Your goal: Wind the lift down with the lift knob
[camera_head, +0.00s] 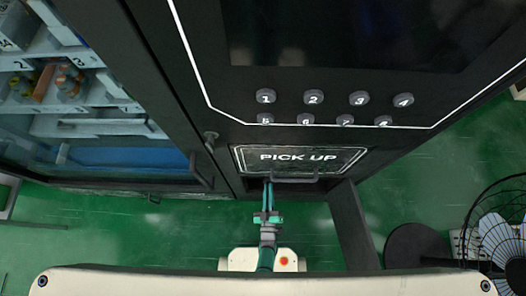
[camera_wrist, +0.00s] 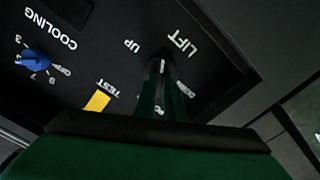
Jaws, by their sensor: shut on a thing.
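In the wrist view the lift knob (camera_wrist: 162,66) sits on a dark panel, mostly hidden by my fingers. A small white mark on it shows between the words UP and LIFT, with DOWN to the lower right. My gripper (camera_wrist: 162,84) is shut on the knob, its two green fingers on either side. In the head view my gripper (camera_head: 268,190) reaches in below the PICK UP flap (camera_head: 300,158), and its fingertips and the knob are hidden there.
On the same panel are a blue COOLING knob (camera_wrist: 35,61) and a yellow TEST switch (camera_wrist: 97,101). Numbered buttons (camera_head: 313,97) are above the flap. A glass-fronted cabinet door (camera_head: 120,155) is at left, a fan (camera_head: 503,245) at right. Green floor shows below the machine.

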